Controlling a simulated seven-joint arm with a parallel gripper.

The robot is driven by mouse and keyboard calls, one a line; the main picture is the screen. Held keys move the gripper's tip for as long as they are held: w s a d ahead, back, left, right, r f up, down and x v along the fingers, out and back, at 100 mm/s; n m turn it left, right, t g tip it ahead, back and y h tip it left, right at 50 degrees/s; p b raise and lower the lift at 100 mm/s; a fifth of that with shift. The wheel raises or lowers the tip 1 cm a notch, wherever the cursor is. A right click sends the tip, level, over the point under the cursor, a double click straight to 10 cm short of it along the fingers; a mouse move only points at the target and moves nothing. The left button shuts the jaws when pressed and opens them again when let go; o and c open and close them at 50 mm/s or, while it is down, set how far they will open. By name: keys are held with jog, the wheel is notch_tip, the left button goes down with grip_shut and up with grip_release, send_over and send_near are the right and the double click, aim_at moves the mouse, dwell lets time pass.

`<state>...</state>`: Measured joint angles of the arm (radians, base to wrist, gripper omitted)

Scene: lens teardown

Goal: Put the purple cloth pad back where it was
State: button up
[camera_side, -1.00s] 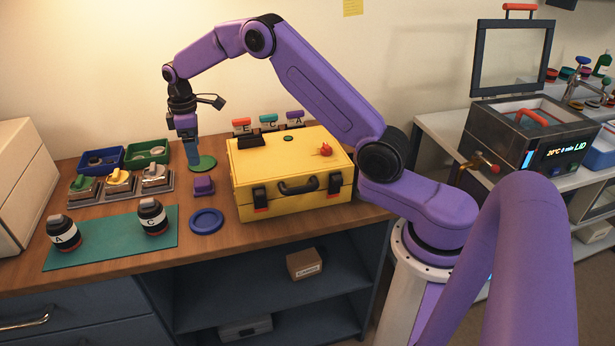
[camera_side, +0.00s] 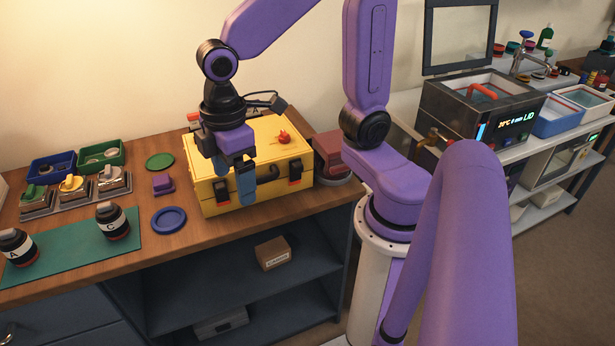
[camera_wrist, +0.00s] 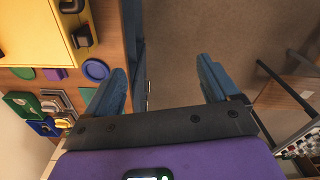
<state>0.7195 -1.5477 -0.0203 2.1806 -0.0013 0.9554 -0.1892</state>
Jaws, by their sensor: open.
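The purple cloth pad (camera_side: 162,184) is a small purple piece on the wooden table, left of the yellow case, between a green disc (camera_side: 160,161) and a blue round dish (camera_side: 169,220). In the wrist view the pad (camera_wrist: 56,74) shows at the left, well outside the fingers. My gripper (camera_side: 234,190) is open, with its two blue fingers pointing down in front of the yellow case. In the wrist view the gap between the fingers (camera_wrist: 162,72) is empty, with the floor beneath it.
The yellow case (camera_side: 283,155) stands shut to the pad's right, a red knob on its lid. Left are a blue bin (camera_side: 50,168), a green bin (camera_side: 102,155), metal blocks with coloured knobs, and a green mat (camera_side: 75,248) with jars A and C (camera_side: 112,222).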

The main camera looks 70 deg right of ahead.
jog(key=s+d+f+n, duration=0.1)
jog(key=s+d, duration=0.4)
jog(key=s, duration=0.6)
jog(key=shift+s+d+f, duration=0.15)
jog(key=shift+s+f, duration=0.1)
jog(key=shift+s, duration=0.05)
